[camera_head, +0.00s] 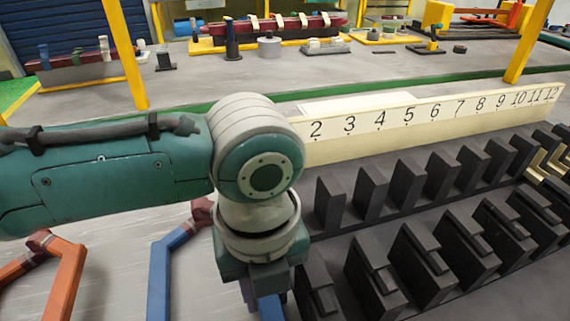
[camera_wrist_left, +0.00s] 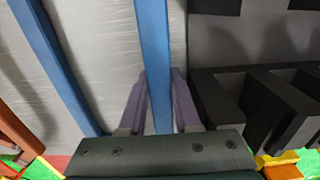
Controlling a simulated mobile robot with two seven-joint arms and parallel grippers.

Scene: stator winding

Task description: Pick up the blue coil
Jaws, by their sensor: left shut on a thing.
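The blue coil (camera_head: 160,275) shows at the lower middle of the head view, left of my left wrist, with a reddish-brown end at its top. A blue length also shows under my left gripper (camera_head: 262,290). In the left wrist view, the purple fingers of my left gripper (camera_wrist_left: 158,105) are shut on one straight blue side of the coil (camera_wrist_left: 154,40). A second blue bar (camera_wrist_left: 58,75) runs to the left of it. My wrist hides part of the coil, and its lower end is out of view. My right gripper is not in view.
An orange coil (camera_head: 65,280) lies to the left. Black stator teeth (camera_head: 410,265) stand in rows on the right, beside a cream strip numbered up to 12 (camera_head: 440,118). A yellow post (camera_head: 125,55) rises at the back left. A workbench with parts lies behind.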

